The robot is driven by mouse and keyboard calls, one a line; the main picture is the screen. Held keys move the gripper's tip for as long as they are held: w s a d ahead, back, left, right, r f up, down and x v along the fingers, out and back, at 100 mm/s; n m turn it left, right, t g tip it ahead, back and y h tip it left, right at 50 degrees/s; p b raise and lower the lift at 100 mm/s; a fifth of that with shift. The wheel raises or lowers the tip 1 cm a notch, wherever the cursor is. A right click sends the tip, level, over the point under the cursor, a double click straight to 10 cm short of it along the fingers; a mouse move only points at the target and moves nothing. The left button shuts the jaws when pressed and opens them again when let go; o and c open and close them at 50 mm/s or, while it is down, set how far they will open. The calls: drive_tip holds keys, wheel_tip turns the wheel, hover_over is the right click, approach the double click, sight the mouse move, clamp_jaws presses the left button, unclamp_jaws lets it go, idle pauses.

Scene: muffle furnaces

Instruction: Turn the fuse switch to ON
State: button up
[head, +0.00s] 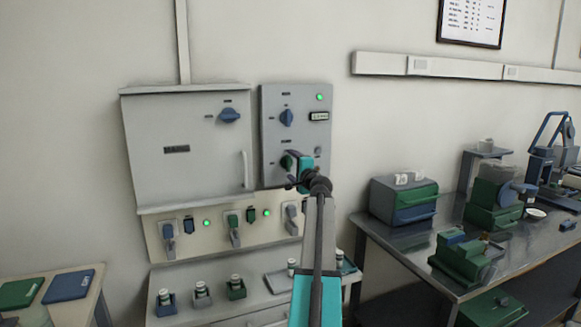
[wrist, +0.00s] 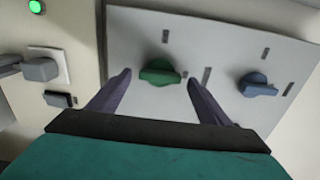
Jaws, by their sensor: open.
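A grey control panel (head: 269,140) on the wall carries a blue rotary knob (head: 286,117) with a green rotary knob (head: 287,161) below it. Their labels are too small to read, so I cannot tell which is the fuse switch. My gripper (wrist: 158,77) is open at the green knob, partly covering it in the head view. In the wrist view the green knob (wrist: 160,76) sits between the fingertips, its handle lying sideways. I cannot tell whether the fingers touch it. The blue knob (wrist: 257,85) is clear to the right.
A grey cabinet (head: 185,150) with another blue knob (head: 230,115) adjoins the panel. Below, a strip (head: 187,240) carries plugs and green lamps, above a shelf with small holders. A workbench (head: 400,262) with equipment stands at right.

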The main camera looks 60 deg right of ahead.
drive_tip(key=v, duration=1.2)
drive_tip(key=shift+s+a+b, duration=0.2)
drive_tip(key=shift+b, duration=0.25)
idle(0.5)
